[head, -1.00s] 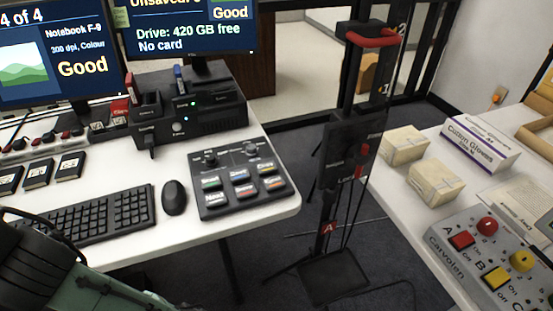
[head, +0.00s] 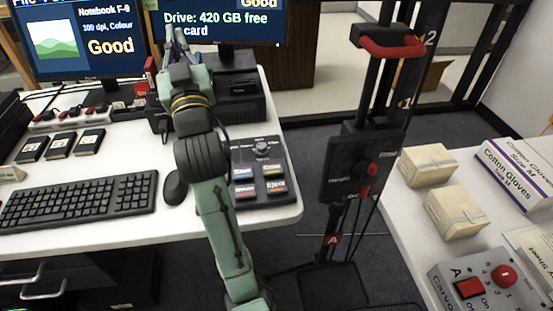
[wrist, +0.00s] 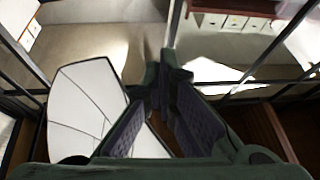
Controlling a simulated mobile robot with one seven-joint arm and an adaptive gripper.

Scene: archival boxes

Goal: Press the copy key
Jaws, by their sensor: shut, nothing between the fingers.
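The black key panel (head: 262,148) lies at the right end of the white desk in the head view. It has a knob (head: 261,146) at its back and rows of small coloured keys (head: 273,172); the labels are too small to read surely, so I cannot tell which is the copy key. My gripper (head: 175,45) is raised behind and left of the panel, in front of the monitors and the black card unit, apart from the keys. In the wrist view its fingertips (wrist: 166,62) meet, with nothing between them.
A keyboard (head: 80,203) and a mouse (head: 175,187) lie left of the panel. Two monitors (head: 82,40) stand behind. A black stand with a red handle (head: 392,46) rises right of the desk. A second table holds boxes (head: 455,212) and a grey control box (head: 480,285).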

